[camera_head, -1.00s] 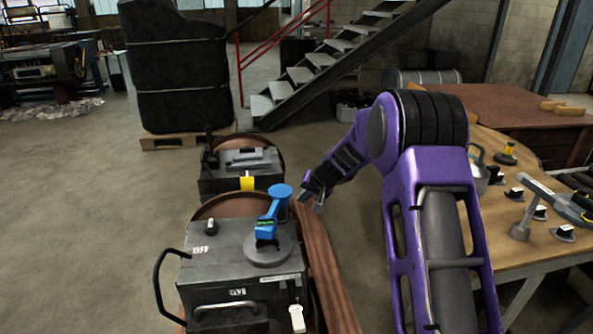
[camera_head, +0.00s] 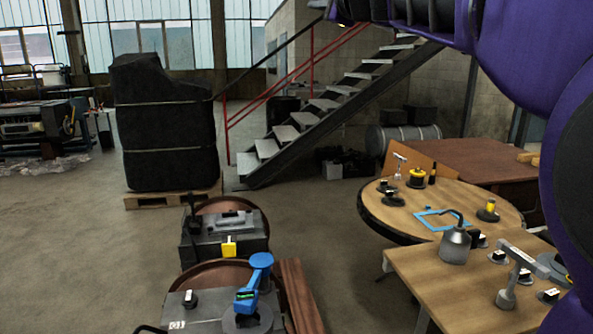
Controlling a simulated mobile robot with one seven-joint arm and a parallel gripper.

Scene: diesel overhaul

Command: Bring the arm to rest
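My purple and black arm crosses the upper right of the head view and runs down the right edge, close to the camera. My gripper is outside the picture, so its fingers cannot be seen. A blue tool (camera_head: 256,282) stands on the nearer dark grey machine box (camera_head: 190,313) at the bottom. No part of my arm shows near that box.
A round wooden table (camera_head: 385,213) and a nearer wooden bench (camera_head: 412,266) with a metal can (camera_head: 455,246) and several tools stand at right. A second grey box (camera_head: 225,236) is at centre left. Stairs (camera_head: 300,122) rise behind.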

